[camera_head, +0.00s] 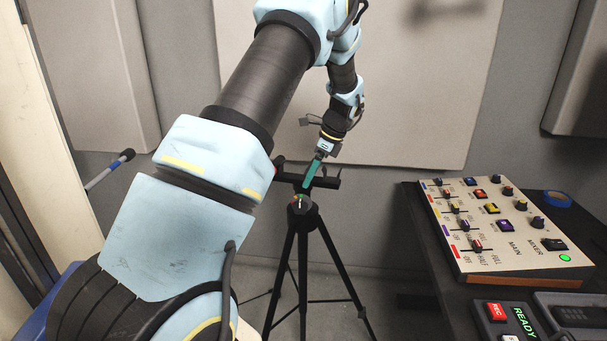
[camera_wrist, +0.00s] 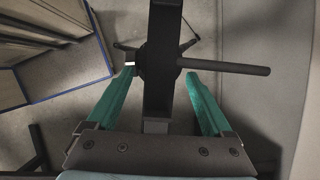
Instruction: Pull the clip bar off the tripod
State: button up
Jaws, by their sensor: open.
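The tripod (camera_head: 303,222) is black and stands upright on the floor with its legs spread. A black clip bar (camera_head: 326,182) lies across its head. In the wrist view, a dark flat bar (camera_wrist: 161,45) runs up the middle and appears to be the clip bar. A thin dark rod (camera_wrist: 232,67) sticks out to the right beside it. My gripper (camera_head: 311,174) is at the tripod's top. Its teal fingers (camera_wrist: 160,76) are open, one on each side of the bar, with visible gaps. The fingers hide part of the bar in the head view.
A mixer panel (camera_head: 500,225) with knobs and sliders sits on a dark table at the right. Blue tape (camera_head: 557,199) lies behind it. Grey padded wall panels (camera_head: 400,80) stand behind the tripod. A microphone-like rod (camera_head: 110,170) shows at the left.

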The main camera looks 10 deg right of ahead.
jog(key=shift+f, duration=0.1)
jog(key=shift+c, duration=0.3)
grip_shut()
dwell(0.4)
